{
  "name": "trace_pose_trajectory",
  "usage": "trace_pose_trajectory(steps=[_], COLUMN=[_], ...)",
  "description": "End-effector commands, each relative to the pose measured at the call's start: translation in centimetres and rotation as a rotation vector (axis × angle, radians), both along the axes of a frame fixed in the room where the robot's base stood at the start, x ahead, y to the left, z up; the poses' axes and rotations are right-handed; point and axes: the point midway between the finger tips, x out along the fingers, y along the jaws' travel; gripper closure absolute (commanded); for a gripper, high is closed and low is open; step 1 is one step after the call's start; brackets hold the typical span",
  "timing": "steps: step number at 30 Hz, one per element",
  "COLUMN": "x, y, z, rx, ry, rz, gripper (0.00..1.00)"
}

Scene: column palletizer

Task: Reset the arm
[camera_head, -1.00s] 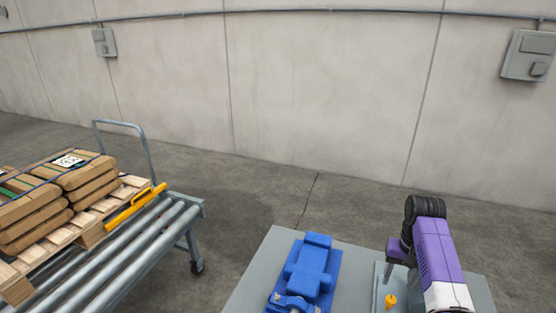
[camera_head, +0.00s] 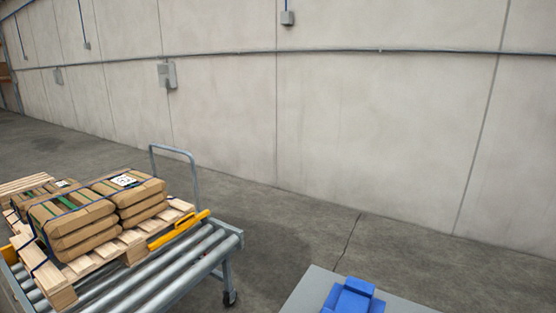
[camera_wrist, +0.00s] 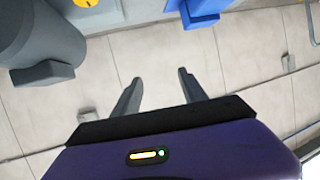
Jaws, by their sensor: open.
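My gripper (camera_wrist: 160,88) shows in the wrist view with its two grey fingers spread apart and nothing between them. It is open and empty. Past the fingers, the wrist view shows the pale concrete wall. A blue object (camera_wrist: 198,14) is at the top of that view, beyond the fingers and apart from them. The arm and gripper do not show in the head view now.
A roller conveyor cart (camera_head: 192,262) at the lower left bears a wooden pallet (camera_head: 136,241) with stacked brown sacks (camera_head: 77,221). A grey table (camera_head: 312,291) with a blue fixture (camera_head: 352,297) is at the bottom. Floor between them is clear.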

Motion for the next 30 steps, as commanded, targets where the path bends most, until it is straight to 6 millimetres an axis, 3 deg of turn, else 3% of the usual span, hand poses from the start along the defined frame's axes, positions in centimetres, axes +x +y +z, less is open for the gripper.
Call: trace_pose_trajectory(steps=[1, 5, 15, 25, 30], x=[-1.9, -6.3, -19.2, -31.1, -36.3], y=[1.4, 4.5, 11.5, 16.1, 17.7], z=[-0.3, 0.3, 3.8, 8.4, 9.6], rx=[-0.013, -0.049, -0.106, -0.114, -0.095], ry=[-0.03, -0.117, -0.28, -0.323, -0.264], rz=[0.014, 0.046, 0.129, 0.213, 0.259], gripper=[0.5, 0.5, 0.5, 0.5, 0.5])
